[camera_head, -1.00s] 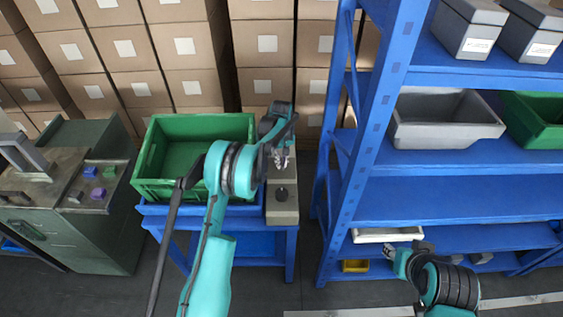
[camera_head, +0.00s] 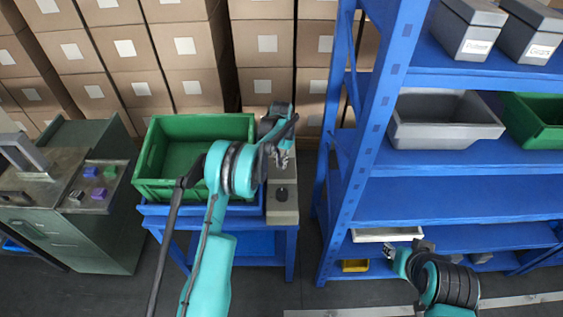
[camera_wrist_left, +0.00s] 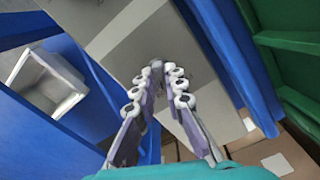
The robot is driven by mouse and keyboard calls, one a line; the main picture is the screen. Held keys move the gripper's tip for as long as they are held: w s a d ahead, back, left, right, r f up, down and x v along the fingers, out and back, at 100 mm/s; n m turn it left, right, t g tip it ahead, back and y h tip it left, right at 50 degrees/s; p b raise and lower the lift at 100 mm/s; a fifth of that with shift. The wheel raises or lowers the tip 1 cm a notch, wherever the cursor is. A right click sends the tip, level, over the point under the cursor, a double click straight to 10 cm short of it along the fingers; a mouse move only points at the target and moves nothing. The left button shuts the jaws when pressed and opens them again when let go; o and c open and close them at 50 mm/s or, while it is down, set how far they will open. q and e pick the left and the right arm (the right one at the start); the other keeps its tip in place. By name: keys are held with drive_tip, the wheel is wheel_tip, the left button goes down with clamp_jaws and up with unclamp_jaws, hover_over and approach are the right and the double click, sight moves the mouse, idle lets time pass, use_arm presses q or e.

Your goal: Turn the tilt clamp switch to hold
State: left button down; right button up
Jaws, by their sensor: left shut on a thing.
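A narrow grey control box (camera_head: 283,213) stands at the right end of the blue stand, with a round black knob (camera_head: 281,194) on its near part. My left gripper (camera_head: 280,154) is over the far part of this box, beyond the black knob. In the left wrist view its fingers (camera_wrist_left: 157,70) come together against the grey box face (camera_wrist_left: 110,50). They are shut on a small part there, taken to be the tilt clamp switch, which the fingertips mostly hide. Its setting cannot be read. My right gripper (camera_head: 424,246) is low at the right, away from the box, its fingers too small to judge.
A green crate (camera_head: 146,160) sits on the blue stand (camera_head: 291,247) left of the box. A blue shelf rack (camera_head: 450,201) with bins stands close on the right. A green cabinet (camera_head: 85,238) is at the left. Stacked cartons (camera_head: 265,55) fill the back.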

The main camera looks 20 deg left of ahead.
use_arm(q)
drive_tip(key=shift+m, duration=0.6)
drive_tip(key=c, duration=1.6)
unclamp_jaws()
wheel_tip(320, 180, up, 12)
